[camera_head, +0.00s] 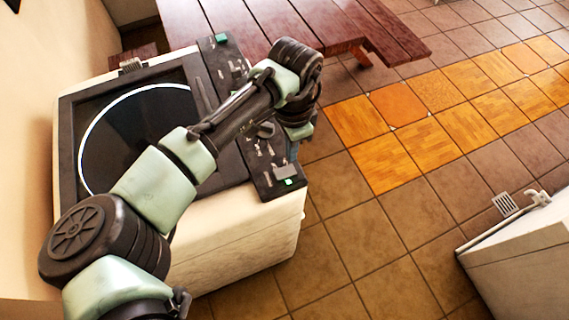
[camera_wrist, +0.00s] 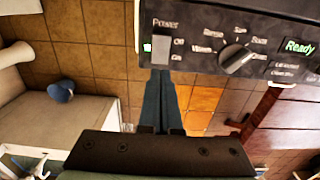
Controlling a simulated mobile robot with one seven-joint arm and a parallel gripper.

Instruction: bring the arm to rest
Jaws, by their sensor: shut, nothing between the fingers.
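My arm reaches from the lower left of the head view across a washing machine (camera_head: 230,230). My gripper (camera_head: 294,150) hangs beyond the control panel, pointing down, and is partly hidden by my wrist. In the wrist view my gripper (camera_wrist: 160,78) shows as two dark blue-grey fingers pressed together with nothing between them. Their tips lie close to the machine's control panel (camera_wrist: 260,45) in the picture, just below the Power switch (camera_wrist: 163,30). I cannot tell whether they touch it.
A wooden table (camera_head: 290,22) stands behind the machine. A white cabinet (camera_head: 525,265) with a rail is at the right. Tiled floor (camera_head: 345,230) with an orange strip lies open between them. A blue round object (camera_wrist: 61,91) shows at the left of the wrist view.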

